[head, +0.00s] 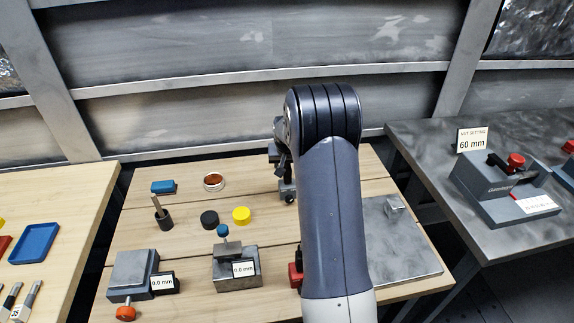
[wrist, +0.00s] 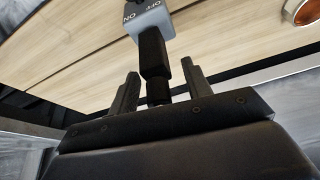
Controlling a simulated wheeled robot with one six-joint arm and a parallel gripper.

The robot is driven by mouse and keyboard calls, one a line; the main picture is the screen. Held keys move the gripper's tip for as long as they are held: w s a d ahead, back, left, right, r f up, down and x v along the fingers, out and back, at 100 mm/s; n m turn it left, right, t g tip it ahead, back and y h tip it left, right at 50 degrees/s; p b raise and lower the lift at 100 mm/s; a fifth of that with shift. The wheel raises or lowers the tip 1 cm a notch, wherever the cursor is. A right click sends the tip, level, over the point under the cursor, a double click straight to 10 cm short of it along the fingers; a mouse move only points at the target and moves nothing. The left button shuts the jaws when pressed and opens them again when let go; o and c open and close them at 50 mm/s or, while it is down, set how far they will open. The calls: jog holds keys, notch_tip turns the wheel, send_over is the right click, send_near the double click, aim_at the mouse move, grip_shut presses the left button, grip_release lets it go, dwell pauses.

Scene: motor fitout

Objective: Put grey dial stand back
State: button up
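The grey dial stand shows in the wrist view as a grey block (wrist: 150,20) marked ON and OFF, with a black post rising towards my gripper. My gripper (wrist: 160,76) has its two fingers spread on either side of this post, with visible gaps, so it looks open around it. In the head view, the stand (head: 288,191) is a small dark shape at the back of the wooden table, left of my arm. My arm hides part of it, and the gripper is mostly hidden there.
A grey plate (head: 405,245) lies right of my arm. A grey bench (head: 425,140) stands further right.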

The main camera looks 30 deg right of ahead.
jog(key=shift+r, duration=0.35)
jog(key=b+v, duration=0.1)
jog(key=v, duration=1)
jog(key=shift+s+r, duration=0.25)
jog(key=shift+f, duration=0.1)
jog(key=p+x, duration=0.1)
jog(key=x, duration=1.1)
jog(key=shift+w+a, duration=0.1)
jog(key=shift+w+r, duration=0.1)
jog(key=shift+r, duration=1.7)
